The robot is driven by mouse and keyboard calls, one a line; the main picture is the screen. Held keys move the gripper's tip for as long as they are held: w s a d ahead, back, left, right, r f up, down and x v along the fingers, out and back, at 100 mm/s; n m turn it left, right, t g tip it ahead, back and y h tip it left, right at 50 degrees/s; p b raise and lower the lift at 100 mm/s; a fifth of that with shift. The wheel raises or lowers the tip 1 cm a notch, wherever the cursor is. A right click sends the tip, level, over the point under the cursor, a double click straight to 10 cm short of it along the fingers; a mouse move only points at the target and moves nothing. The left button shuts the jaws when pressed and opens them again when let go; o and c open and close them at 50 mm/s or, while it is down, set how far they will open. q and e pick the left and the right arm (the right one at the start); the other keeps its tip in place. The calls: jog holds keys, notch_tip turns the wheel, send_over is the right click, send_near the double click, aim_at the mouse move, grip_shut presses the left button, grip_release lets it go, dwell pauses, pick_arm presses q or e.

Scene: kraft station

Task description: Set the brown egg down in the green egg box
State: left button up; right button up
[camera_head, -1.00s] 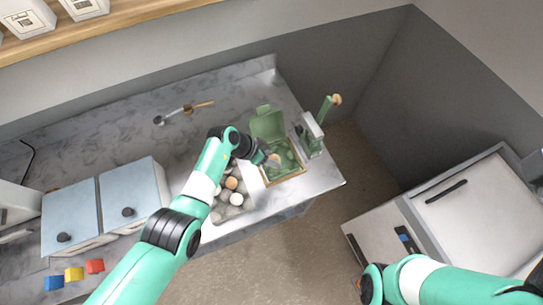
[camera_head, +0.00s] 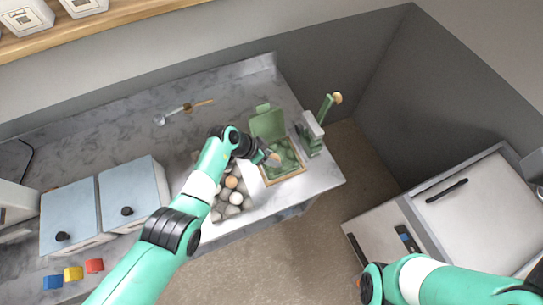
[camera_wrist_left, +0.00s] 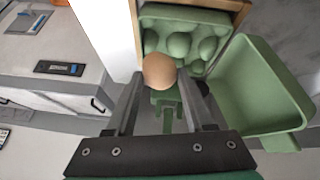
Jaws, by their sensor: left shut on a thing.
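The brown egg (camera_wrist_left: 160,71) is held between the fingers of my left gripper (camera_wrist_left: 163,92). In the head view the left gripper (camera_head: 268,157) is at the left side of the green egg box, with the egg (camera_head: 275,159) at its tip. The green egg box (camera_head: 284,168) has its lid (camera_head: 268,124) open and sits in a wooden frame. In the left wrist view the box's cups (camera_wrist_left: 180,44) lie just beyond the egg, and the open lid (camera_wrist_left: 266,95) is at the right. I cannot tell whether the egg touches a cup. My right gripper (camera_head: 360,284) shows only at its edge.
A grey egg tray (camera_head: 222,212) with several eggs stands left of the green box, under my left arm. A green-handled device (camera_head: 314,135) stands right of the box at the counter's end. A whisk-like tool (camera_head: 180,111) lies at the back.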

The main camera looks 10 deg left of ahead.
pick_arm(q)
jog(key=shift+f+b, duration=1.95)
jog(key=shift+f, duration=0.6)
dwell(0.8)
dwell(0.4)
jog(key=o, duration=0.9)
jog(key=p+v, duration=0.8)
jog(key=v, duration=0.3)
jog(key=shift+s+a+r, duration=0.15)
jog(key=shift+a+r, duration=0.05)
jog(key=shift+r, duration=0.05)
jog(key=shift+d, duration=0.1)
